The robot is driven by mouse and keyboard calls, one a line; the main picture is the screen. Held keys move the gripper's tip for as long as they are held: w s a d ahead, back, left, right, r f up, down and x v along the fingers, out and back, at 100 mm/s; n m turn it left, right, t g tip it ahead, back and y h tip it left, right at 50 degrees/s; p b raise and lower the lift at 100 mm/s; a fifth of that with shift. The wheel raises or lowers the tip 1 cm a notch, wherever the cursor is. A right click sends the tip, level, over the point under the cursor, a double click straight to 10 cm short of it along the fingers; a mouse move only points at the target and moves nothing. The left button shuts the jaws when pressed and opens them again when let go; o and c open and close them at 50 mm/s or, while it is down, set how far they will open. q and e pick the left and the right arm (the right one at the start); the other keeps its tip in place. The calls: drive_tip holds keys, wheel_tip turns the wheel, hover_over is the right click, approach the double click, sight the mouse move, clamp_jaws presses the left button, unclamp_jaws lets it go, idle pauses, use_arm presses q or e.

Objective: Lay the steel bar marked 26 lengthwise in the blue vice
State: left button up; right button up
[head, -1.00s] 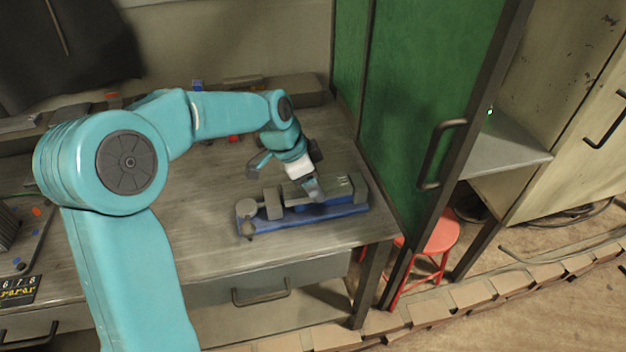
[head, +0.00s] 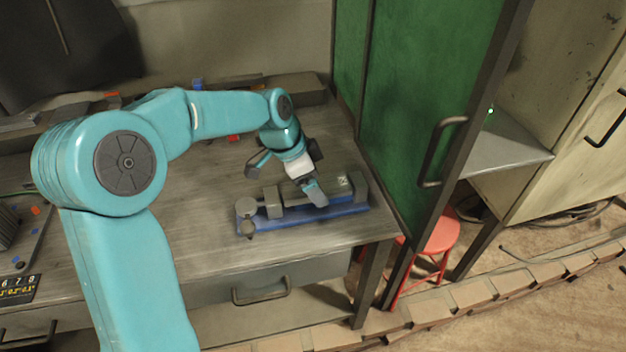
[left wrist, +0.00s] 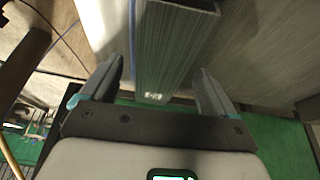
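The blue vice (head: 290,220) stands near the right front of the workbench, with grey jaws at both ends. The steel bar (head: 330,187) lies lengthwise along it, between the jaws. A pale mark shows on the bar near its right end, too small to read. My left gripper (head: 312,190) is over the middle of the vice, pointing down. In the left wrist view the bar (left wrist: 165,55) runs between the fingers, with gaps on both sides, and its marked end is near the palm. The left gripper is open. My right gripper is out of view.
A green cabinet door (head: 425,100) with a handle stands just right of the bench. A red stool (head: 440,237) is below it. Small red and blue pieces lie at the back of the workbench (head: 200,230). The bench left of the vice is mostly clear.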

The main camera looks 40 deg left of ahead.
use_arm(q)
drive_tip(key=v, duration=1.6)
drive_tip(key=shift+r+p, duration=0.2)
drive_tip(key=shift+p, duration=0.2)
